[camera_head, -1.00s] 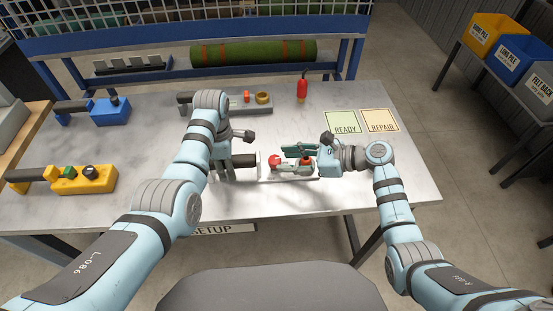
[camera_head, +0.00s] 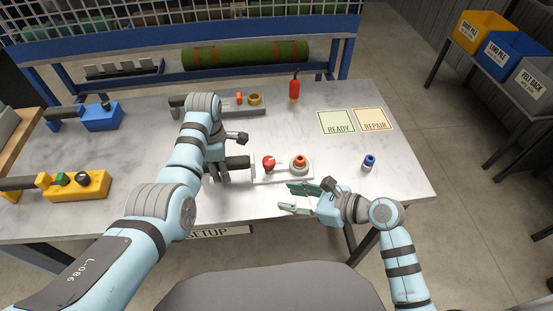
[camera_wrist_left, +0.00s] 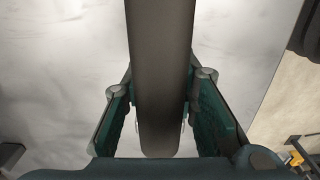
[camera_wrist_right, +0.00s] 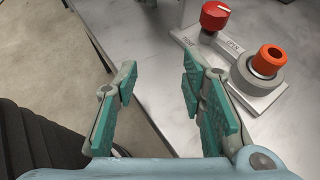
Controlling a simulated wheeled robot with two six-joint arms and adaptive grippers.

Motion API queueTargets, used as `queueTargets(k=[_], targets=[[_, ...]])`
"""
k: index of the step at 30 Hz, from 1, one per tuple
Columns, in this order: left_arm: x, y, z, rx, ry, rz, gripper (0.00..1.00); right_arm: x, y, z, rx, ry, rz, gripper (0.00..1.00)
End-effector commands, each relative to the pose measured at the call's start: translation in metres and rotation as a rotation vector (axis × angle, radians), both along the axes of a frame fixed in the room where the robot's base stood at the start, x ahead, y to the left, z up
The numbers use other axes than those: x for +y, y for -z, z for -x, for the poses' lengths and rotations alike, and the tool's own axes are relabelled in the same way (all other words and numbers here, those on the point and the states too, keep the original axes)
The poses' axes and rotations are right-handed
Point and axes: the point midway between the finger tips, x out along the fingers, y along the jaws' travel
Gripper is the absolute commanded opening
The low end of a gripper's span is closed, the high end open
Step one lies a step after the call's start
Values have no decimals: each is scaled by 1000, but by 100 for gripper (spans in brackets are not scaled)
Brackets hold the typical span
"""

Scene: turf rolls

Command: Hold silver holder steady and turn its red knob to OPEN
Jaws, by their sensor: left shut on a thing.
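The silver holder (camera_head: 284,179) lies near the table's front edge, with a dark handle (camera_head: 238,162) on its left. Its red knob (camera_head: 268,163) carries a white mark; it also shows in the right wrist view (camera_wrist_right: 214,15). An orange-red ring (camera_wrist_right: 269,60) sits on a round grey seat beside the knob.
A yellow holder (camera_head: 78,186) and a blue one (camera_head: 101,117) stand at the left. A grey holder (camera_head: 245,109), a red bottle (camera_head: 294,90) and a green turf roll (camera_head: 245,55) are behind. A small blue piece (camera_head: 369,162) stands right. READY (camera_head: 336,122) and REPAIR (camera_head: 373,119) cards are bare.

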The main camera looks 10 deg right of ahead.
Motion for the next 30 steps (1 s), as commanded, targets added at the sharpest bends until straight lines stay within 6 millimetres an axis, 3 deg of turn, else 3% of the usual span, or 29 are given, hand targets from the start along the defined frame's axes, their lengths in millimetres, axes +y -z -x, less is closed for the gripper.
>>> queueTargets(k=[3, 4, 8, 19, 30], targets=[[0, 2, 1, 5, 0, 0, 0, -15, -43, -26, -95, 206, -9, 37], [0, 2, 1, 5, 0, 0, 0, -19, -47, -31, -95, 239, -18, 37], [0, 1, 1, 5, 0, 0, 0, -12, -41, -46, -69, 276, -53, 37], [0, 1, 1, 4, 0, 0, 0, 40, -7, -108, -68, 269, -49, 37], [0, 1, 1, 4, 0, 0, 0, 48, -1, -118, -68, 268, -47, 37]])
